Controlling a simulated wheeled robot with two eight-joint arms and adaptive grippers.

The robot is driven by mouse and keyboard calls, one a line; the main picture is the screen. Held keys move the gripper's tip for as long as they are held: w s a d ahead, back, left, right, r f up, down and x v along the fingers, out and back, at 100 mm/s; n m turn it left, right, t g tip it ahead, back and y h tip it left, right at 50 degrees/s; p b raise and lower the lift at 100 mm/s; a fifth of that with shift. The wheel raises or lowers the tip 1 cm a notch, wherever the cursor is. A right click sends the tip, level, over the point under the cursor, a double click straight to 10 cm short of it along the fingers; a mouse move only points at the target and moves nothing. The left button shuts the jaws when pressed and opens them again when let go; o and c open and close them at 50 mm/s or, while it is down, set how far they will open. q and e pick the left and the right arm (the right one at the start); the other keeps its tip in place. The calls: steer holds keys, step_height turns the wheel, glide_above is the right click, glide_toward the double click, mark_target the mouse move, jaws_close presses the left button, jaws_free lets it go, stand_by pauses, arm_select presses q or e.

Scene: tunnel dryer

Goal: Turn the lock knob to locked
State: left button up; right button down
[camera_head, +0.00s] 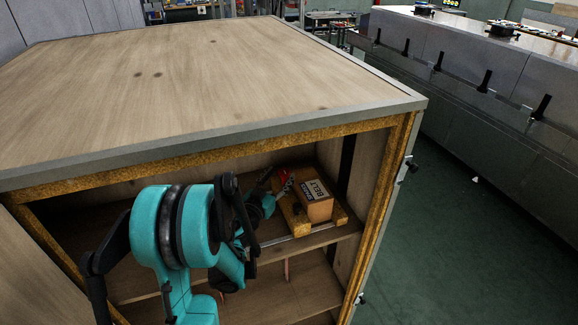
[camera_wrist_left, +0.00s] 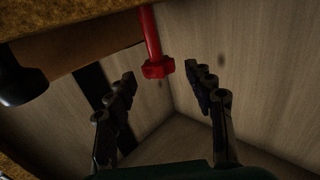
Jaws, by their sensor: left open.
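A red rod with a faceted red knob (camera_wrist_left: 157,68) on its end shows in the left wrist view. It lies ahead of and between the two spread black fingers of my left gripper (camera_wrist_left: 163,88), with gaps on both sides. A red part (camera_head: 283,177) also shows small in the head view, beside the wooden block on the shelf. My left gripper (camera_head: 281,190) reaches into the wooden cabinet (camera_head: 200,150) and is open and empty. I cannot tell for sure which part is the lock knob, nor its setting. My right gripper is out of view.
A box labelled BELT (camera_head: 316,203) sits on a wooden block right of my gripper. The cabinet's top and side frame stand close around my arm. A black latch (camera_head: 407,165) is on the cabinet's right edge. Open green floor (camera_head: 460,240) lies to the right.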

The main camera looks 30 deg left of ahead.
arm_select(q)
steer(key=w, duration=0.5)
steer(key=w+b, duration=0.1)
steer(key=w, duration=0.1)
steer(key=shift+w+a, duration=0.15)
steer(key=shift+a, duration=0.1)
jaws_close()
